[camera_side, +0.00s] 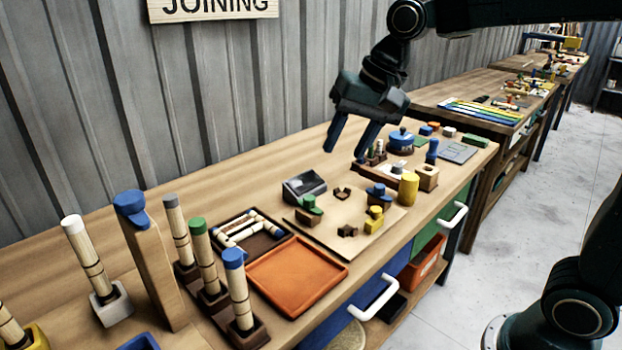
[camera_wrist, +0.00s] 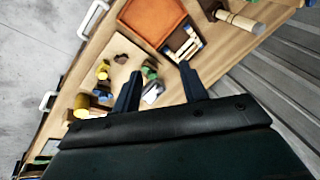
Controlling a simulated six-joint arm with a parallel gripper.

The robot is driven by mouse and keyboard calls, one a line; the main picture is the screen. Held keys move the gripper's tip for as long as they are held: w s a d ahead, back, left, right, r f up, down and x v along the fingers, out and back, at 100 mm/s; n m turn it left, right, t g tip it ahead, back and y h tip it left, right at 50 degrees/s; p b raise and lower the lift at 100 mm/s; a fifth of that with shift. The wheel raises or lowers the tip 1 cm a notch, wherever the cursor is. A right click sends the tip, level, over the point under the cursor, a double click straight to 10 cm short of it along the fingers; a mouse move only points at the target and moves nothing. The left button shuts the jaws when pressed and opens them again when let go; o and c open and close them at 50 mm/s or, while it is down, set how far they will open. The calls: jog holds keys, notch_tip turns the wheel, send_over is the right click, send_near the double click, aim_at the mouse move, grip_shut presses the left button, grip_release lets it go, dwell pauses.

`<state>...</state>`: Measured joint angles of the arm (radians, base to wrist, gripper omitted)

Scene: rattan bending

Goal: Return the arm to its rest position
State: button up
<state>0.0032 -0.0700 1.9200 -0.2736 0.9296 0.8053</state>
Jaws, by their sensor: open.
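My gripper (camera_side: 349,139) hangs in the air above the long wooden workbench (camera_side: 270,172), with its two dark fingers apart and nothing between them. In the wrist view my gripper (camera_wrist: 160,82) also shows spread and empty fingers over the bench. Below and in front of it in the side view lies a tan board (camera_side: 322,229) with several small coloured blocks and clamps. A dark grey block with a slanted top (camera_side: 304,186) stands at the board's back left corner.
An orange tray (camera_side: 298,276) and a dark tray of short rattan pieces (camera_side: 247,236) lie left of the board. Upright rattan bundles (camera_side: 206,262) and a tall blue-topped wooden post (camera_side: 152,262) stand farther left. A corrugated wall (camera_side: 250,80) runs behind the bench. A yellow cylinder (camera_side: 408,189) stands at the right.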

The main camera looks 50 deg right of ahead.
jog(key=s+d+f+n+h, duration=0.1)
jog(key=s+d+f+n, duration=0.1)
jog(key=s, duration=0.8)
jog(key=s+d+f+n+t+h, duration=0.1)
jog(key=s+n, duration=0.3)
jog(key=s, duration=0.6)
jog(key=shift+d+f+t, duration=0.3)
jog(key=shift+d+f, duration=0.2)
jog(key=shift+d, duration=0.4)
